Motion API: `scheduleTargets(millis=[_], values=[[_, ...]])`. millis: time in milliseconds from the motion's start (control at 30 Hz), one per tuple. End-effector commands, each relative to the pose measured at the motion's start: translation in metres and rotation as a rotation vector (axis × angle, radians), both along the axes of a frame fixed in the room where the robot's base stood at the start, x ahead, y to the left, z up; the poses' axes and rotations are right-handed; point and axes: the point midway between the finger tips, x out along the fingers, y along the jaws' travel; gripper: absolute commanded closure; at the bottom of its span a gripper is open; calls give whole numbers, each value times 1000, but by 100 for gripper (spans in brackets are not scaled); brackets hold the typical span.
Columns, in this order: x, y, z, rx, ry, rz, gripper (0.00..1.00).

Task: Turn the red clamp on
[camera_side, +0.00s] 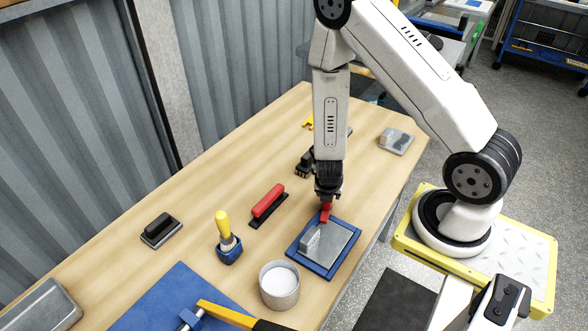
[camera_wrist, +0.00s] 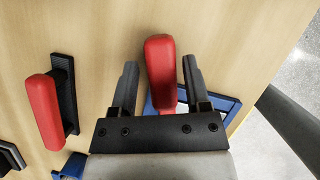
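A red clamp handle (camera_side: 326,213) stands at the far edge of a blue-framed grey plate (camera_side: 293,250), right below my gripper (camera_side: 327,196) in the side view. In the wrist view the red handle (camera_wrist: 161,82) lies between the two black fingers of my gripper (camera_wrist: 160,66). The fingers are open, with a gap showing on each side of the handle. The lower part of the clamp is hidden by the gripper body in the wrist view.
A red-handled tool with a black base (camera_side: 268,202) lies left of the clamp; it also shows in the wrist view (camera_wrist: 42,110). A yellow-handled brush (camera_side: 226,240), a white-filled can (camera_side: 279,288) and a dark brush (camera_side: 305,164) stand nearby.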

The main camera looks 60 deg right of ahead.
Motion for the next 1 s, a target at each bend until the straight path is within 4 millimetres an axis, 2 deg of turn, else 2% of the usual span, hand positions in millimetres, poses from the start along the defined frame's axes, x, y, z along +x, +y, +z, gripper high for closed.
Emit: scheduleTargets(millis=[567, 1000], values=[[-2, 3, 4, 4, 4, -4, 26], [-6, 15, 38, 3, 2, -4, 26]])
